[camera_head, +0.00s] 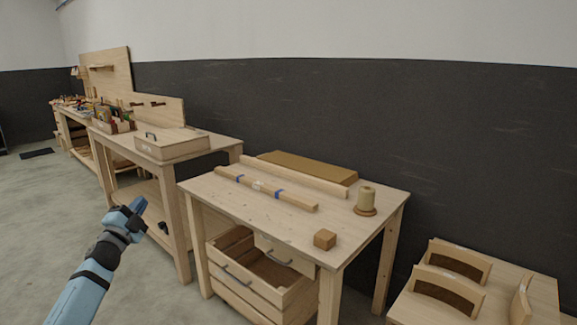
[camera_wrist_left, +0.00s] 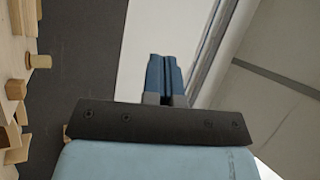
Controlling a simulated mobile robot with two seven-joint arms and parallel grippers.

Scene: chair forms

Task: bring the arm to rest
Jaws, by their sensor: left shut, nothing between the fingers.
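My left gripper (camera_head: 137,207) is raised at the lower left of the head view, in front of the middle workbench and apart from it. Its blue fingers are together with nothing between them. In the left wrist view the shut fingers (camera_wrist_left: 164,76) point up the picture, toward the white wall and ceiling. My right gripper is in neither view.
A near table (camera_head: 228,197) bears wooden bars with blue bands, a spool (camera_head: 366,200) and a small block (camera_head: 325,239). Its drawer (camera_head: 252,285) stands open. A middle bench (camera_head: 218,142) holds a wooden box (camera_head: 172,146). Chair forms (camera_head: 447,291) stand lower right.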

